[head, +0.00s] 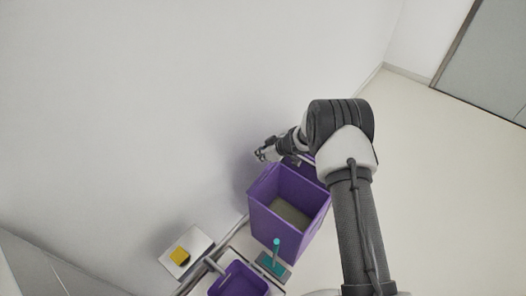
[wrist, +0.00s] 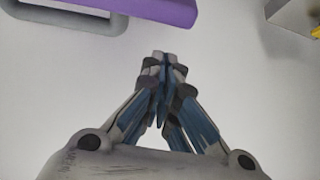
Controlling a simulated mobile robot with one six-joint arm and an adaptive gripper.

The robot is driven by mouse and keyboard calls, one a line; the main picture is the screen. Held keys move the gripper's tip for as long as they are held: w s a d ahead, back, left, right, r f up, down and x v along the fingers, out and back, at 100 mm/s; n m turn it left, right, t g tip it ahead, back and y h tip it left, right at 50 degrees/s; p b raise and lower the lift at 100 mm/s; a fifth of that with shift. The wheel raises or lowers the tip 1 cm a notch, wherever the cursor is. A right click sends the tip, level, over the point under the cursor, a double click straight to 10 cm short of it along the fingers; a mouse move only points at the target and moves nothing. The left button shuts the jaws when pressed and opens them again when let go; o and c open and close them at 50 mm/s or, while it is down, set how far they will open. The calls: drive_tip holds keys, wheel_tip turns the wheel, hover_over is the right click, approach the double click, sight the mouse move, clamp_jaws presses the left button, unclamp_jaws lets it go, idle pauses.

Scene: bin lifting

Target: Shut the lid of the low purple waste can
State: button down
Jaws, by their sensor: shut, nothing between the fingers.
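A purple waste can (head: 263,218) stands beside the wall in the head view, its top open and its greyish inside floor showing. Its lid is hard to make out; the far rim is partly hidden by my arm. My gripper (head: 262,154) is shut and empty, just beyond the can's far left corner, near the wall. In the wrist view the closed fingers (wrist: 162,62) point at a pale surface. A purple slab-like part (wrist: 160,10) with a grey loop bar (wrist: 75,27) is at the top left, apart from the fingers; I cannot tell whether it is the lid.
A second purple container (head: 240,280) is at the bottom edge. Between them is a teal post (head: 276,250) on a dark plate. A pale shelf (head: 199,240) with a yellow block (head: 179,256) is at the wall. The floor on the right is clear.

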drive_tip(key=shift+s+d+f, duration=0.15)
drive_tip(key=shift+s+d, duration=0.2)
drive_tip(key=shift+d, duration=0.15)
drive_tip(key=shift+s+d+f, duration=0.15)
drive_tip(key=shift+s+d, duration=0.15)
drive_tip(key=shift+d, duration=0.2)
drive_tip(key=shift+d, duration=0.1)
